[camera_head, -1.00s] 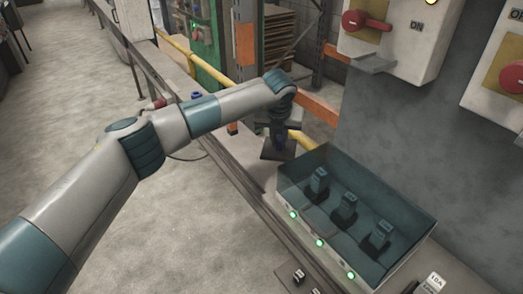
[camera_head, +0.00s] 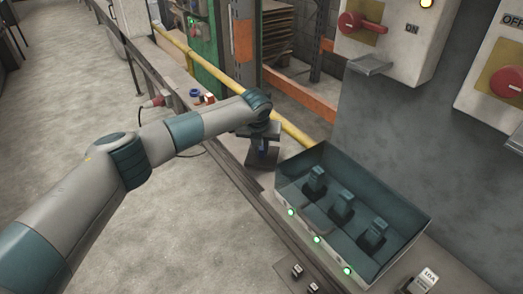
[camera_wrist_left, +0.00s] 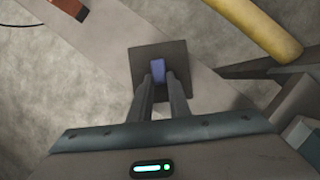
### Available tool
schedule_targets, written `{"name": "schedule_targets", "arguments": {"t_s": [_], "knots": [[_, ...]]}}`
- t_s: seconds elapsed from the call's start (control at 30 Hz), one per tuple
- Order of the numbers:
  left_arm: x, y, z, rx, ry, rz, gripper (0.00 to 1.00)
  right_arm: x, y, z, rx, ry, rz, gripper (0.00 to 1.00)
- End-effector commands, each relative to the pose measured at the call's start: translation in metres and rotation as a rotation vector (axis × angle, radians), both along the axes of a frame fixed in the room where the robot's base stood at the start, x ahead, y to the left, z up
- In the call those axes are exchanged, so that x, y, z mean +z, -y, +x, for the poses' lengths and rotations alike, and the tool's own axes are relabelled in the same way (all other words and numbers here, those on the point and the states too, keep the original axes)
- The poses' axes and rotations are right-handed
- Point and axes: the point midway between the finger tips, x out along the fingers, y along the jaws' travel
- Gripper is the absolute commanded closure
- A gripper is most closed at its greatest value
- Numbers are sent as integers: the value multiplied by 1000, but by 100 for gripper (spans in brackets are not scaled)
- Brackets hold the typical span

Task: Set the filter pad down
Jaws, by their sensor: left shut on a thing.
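The filter pad is a dark square plate (camera_wrist_left: 176,53) with a blue block-shaped grip (camera_wrist_left: 158,74) on top. In the left wrist view my left gripper (camera_wrist_left: 158,82) is shut on the blue grip, and the plate lies just beyond the fingertips. In the head view the filter pad (camera_head: 262,160) is below my left gripper (camera_head: 262,143), over the narrow grey ledge left of the teal bin. I cannot tell whether the plate touches the ledge. My right gripper is not in view.
An open teal bin (camera_head: 424,222) with several dark upright pieces stands right of the pad. Green lights line its front edge. A yellow pipe (camera_head: 295,132) runs behind the pad. A blue ring (camera_head: 195,92) and a brown block (camera_head: 209,98) sit farther back on the ledge.

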Motion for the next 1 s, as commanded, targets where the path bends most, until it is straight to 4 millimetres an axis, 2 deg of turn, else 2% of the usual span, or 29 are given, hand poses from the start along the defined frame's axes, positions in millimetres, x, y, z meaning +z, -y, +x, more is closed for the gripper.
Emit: {"name": "schedule_targets", "arguments": {"t_s": [0.17,0.57,0.6,0.63,1.0], "knots": [[-15,1,0,0,-1,-1,100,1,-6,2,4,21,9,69],[-18,1,0,-1,1,-1,100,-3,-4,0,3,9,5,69],[-17,1,0,-1,1,-1,74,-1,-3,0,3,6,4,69],[-17,1,0,0,1,-1,67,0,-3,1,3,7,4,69],[-16,0,0,0,1,-1,65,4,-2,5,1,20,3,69]]}}
